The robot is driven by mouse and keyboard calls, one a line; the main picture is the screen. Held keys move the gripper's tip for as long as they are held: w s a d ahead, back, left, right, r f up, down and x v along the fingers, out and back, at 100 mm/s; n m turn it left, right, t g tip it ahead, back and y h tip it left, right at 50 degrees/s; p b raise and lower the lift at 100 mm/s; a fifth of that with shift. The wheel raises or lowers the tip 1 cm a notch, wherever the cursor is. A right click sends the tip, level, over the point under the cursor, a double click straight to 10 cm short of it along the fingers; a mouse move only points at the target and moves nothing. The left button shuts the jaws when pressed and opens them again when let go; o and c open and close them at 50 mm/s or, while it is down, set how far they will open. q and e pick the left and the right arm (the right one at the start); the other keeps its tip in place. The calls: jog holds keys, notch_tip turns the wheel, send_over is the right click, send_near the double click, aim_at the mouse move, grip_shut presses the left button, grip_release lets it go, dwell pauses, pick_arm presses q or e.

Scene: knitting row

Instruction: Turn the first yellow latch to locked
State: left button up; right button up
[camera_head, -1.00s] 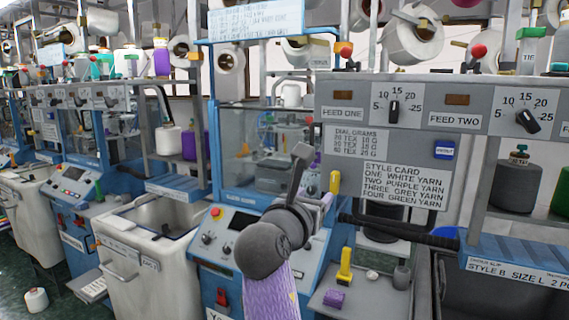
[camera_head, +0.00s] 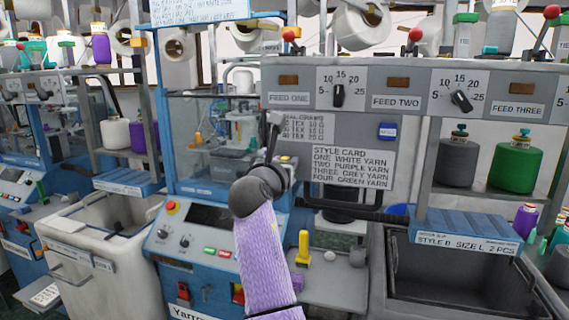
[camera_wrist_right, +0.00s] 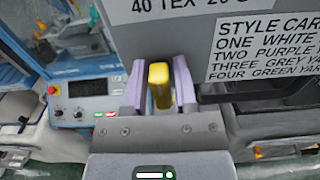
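A yellow latch (camera_wrist_right: 160,84) stands between the two purple-tipped fingers of my right gripper (camera_wrist_right: 160,90) in the right wrist view. The fingers are apart, one on each side of it; firm contact cannot be made out. In the head view my right gripper (camera_head: 279,157) is at the left edge of the grey feed panel (camera_head: 340,125), and only a bit of the latch shows there, mostly hidden by the gripper. Another upright yellow handle (camera_head: 304,247) stands on the small grey shelf below. My left gripper is not in view.
A blue machine with a control panel (camera_head: 200,225) is close left of my arm. A style card (camera_head: 350,165) is on the grey panel. A dark bar (camera_head: 350,211) runs below it. A blue tray (camera_head: 465,232) and an open bin (camera_head: 460,270) are at right.

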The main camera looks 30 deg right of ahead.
grip_shut()
